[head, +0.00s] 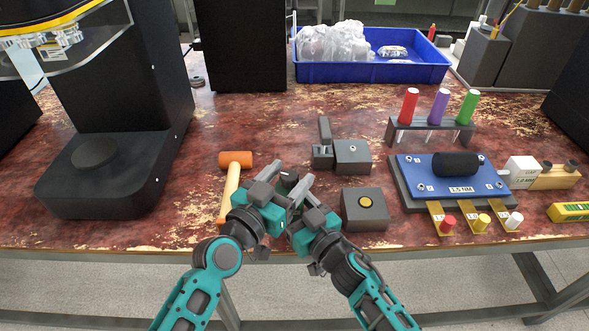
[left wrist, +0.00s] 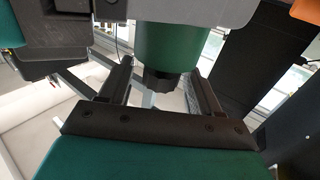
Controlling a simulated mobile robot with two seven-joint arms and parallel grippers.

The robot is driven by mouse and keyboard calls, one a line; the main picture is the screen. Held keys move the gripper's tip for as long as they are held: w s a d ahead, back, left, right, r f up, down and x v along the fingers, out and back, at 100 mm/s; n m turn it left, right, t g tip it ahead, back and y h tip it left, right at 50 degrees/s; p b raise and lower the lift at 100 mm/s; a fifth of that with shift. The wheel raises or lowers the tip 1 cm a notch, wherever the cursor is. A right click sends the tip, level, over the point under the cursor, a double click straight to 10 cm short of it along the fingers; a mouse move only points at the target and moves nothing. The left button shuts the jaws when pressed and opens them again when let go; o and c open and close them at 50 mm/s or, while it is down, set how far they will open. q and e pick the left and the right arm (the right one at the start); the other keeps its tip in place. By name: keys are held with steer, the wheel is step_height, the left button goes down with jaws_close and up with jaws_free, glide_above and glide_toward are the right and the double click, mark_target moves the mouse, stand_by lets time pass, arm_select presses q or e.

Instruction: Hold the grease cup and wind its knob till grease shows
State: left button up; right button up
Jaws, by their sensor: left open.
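The grease cup (left wrist: 165,45) shows in the left wrist view as a dark green cylinder with a black ribbed knob (left wrist: 160,81) at its near end. In the head view it is mostly hidden between my grippers; only a small dark part shows. My left gripper (head: 278,182) is open, and in its wrist view its two fingers (left wrist: 158,78) stand on either side of the knob, with gaps visible. My right gripper (head: 303,193) is close beside it, and grey parts flank the cup, which appears held by it off the table. Its fingertips are partly hidden.
An orange-headed mallet (head: 236,160) lies left of my grippers. Dark blocks (head: 365,207) and (head: 352,155) stand to the right, beyond them a blue fixture plate (head: 420,178) and a rack of coloured handles (head: 430,127). A blue tray (head: 370,72) is at the back. A black machine (head: 125,130) stands left.

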arm_select(q)
steer(key=shift+x, duration=1.3)
steer(key=shift+c, duration=0.4)
steer(key=c, duration=0.9)
